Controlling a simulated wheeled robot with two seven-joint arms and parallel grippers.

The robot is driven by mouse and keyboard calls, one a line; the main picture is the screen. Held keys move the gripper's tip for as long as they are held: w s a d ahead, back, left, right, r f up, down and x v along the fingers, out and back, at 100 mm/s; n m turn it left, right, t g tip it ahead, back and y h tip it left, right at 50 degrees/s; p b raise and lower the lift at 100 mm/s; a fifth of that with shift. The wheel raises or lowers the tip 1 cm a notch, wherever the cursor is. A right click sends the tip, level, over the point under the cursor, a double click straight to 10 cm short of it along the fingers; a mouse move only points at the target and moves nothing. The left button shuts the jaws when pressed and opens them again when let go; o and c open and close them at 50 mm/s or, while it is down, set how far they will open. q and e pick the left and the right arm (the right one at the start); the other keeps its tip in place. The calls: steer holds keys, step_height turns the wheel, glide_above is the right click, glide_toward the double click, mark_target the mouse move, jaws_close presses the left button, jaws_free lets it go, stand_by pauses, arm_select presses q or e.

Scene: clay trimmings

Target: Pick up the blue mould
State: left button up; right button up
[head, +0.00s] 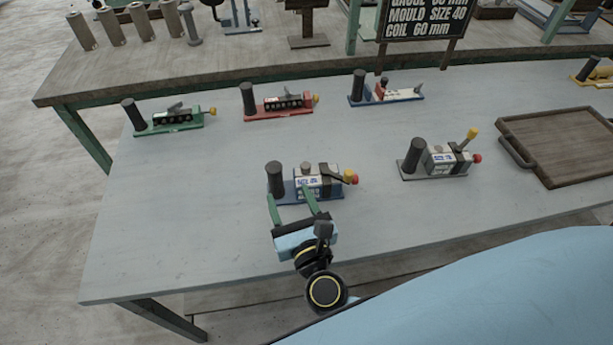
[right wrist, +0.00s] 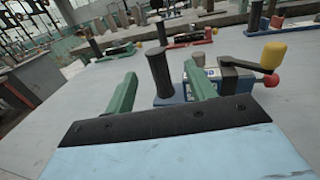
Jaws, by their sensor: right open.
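A blue-based mould (head: 325,197) stands near the front of the grey table, with a black upright post, a labelled grey body and a yellow-and-red-ended lever. It also shows in the right wrist view (right wrist: 172,101). Another blue-based mould (head: 413,97) with a pale top stands in the back row. My right gripper (head: 289,196) is open just in front of the nearer mould. In the right wrist view, the post shows between its green fingers (right wrist: 160,74), seemingly beyond the tips; contact cannot be told. The right finger hides part of the mould body. My left gripper is not in view.
Green (head: 165,128) and red (head: 280,113) moulds stand behind at left. A grey mould (head: 435,174) and a wooden tray (head: 545,125) stand to the right. The table's left front is clear.

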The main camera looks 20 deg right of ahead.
mark_target(276, 176)
steer(key=w, duration=0.3)
steer(key=shift+d, duration=0.1)
steer(key=shift+w, duration=0.55)
steer(key=w, duration=0.4)
steer(key=shift+w+a+f, duration=0.15)
steer(key=shift+a+f, duration=0.05)
steer(key=shift+f, duration=0.2)
steer(key=shift+w, duration=0.4)
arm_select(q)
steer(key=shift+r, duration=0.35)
arm_select(e)
jaws_close()
